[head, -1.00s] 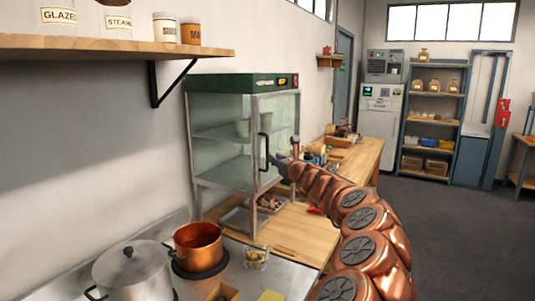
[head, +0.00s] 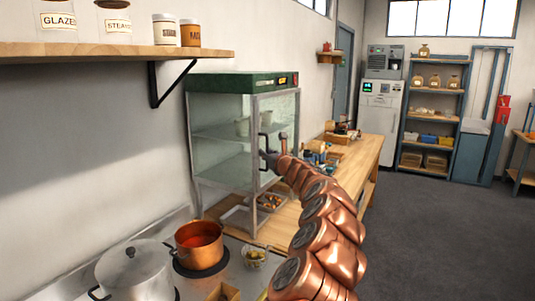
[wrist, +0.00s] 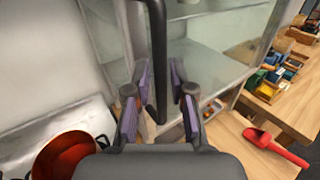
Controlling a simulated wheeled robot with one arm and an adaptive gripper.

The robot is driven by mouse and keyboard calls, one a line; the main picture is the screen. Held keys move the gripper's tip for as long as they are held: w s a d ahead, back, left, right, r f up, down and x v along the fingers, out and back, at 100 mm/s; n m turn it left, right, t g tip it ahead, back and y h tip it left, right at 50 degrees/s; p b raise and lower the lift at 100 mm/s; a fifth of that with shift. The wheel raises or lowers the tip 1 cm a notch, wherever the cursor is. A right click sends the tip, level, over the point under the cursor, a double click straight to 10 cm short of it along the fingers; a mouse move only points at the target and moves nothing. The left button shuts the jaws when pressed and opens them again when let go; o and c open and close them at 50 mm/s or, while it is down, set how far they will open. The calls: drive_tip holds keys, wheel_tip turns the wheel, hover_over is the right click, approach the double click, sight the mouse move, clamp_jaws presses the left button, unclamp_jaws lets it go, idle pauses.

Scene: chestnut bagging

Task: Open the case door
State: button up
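The glass display case (head: 242,83) with a green top stands on the wooden counter against the left wall. Its door looks closed, with a black vertical handle (head: 262,143) on the front, partly hidden by my gripper. My gripper (head: 271,157) is at the lower part of the handle. In the wrist view, the dark handle (wrist: 158,60) hangs down between the two spread, purple-padded fingers of my gripper (wrist: 160,88). A gap shows on the right side of the handle, so the fingers are not shut on it.
A copper pot (head: 199,244) and a lidded steel pot (head: 134,270) stand on the stove in front of the case. A wooden shelf (head: 110,47) with jars juts out above left. A red scoop (wrist: 275,148) lies on the counter. The floor to the right is clear.

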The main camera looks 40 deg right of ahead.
clamp_jaws()
idle(0.6)
